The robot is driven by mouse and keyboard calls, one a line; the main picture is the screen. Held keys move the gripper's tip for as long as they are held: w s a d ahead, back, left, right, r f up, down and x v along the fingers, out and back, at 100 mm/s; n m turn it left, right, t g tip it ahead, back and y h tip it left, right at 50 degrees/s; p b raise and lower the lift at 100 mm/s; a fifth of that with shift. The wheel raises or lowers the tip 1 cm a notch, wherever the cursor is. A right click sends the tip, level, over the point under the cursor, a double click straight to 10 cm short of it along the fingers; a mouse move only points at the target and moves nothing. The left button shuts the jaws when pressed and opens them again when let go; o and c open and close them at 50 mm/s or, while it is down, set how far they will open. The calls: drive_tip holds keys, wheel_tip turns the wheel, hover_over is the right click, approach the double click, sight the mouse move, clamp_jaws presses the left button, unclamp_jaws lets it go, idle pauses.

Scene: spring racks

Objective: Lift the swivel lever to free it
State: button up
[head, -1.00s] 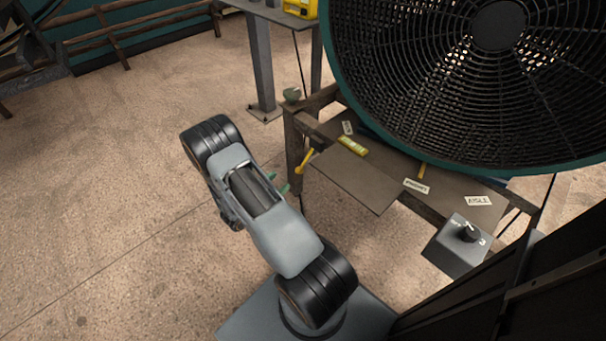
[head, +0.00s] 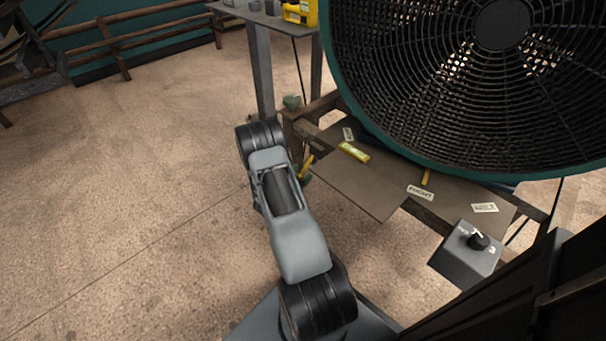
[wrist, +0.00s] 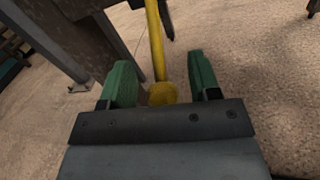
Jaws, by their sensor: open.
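The swivel lever, a yellow rod with a rounded yellow end, stands out beside the left leg of the wooden bench in the head view (head: 306,166). In the wrist view the lever (wrist: 156,45) runs down from the top edge, and its rounded end sits between my two green fingers. My gripper (wrist: 161,72) is open, with a gap showing on each side of the rounded end. In the head view my arm hides most of the gripper and the lower part of the lever.
A large round fan (head: 455,70) hangs over the bench's back. A brown board (head: 365,185) juts from its front. A grey box with a black knob (head: 468,252) is at right. A metal table (head: 262,75) stands behind. The floor at left is clear.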

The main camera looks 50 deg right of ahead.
drive_tip(key=shift+d, duration=0.55)
drive_tip(key=shift+c, duration=0.2)
clamp_jaws()
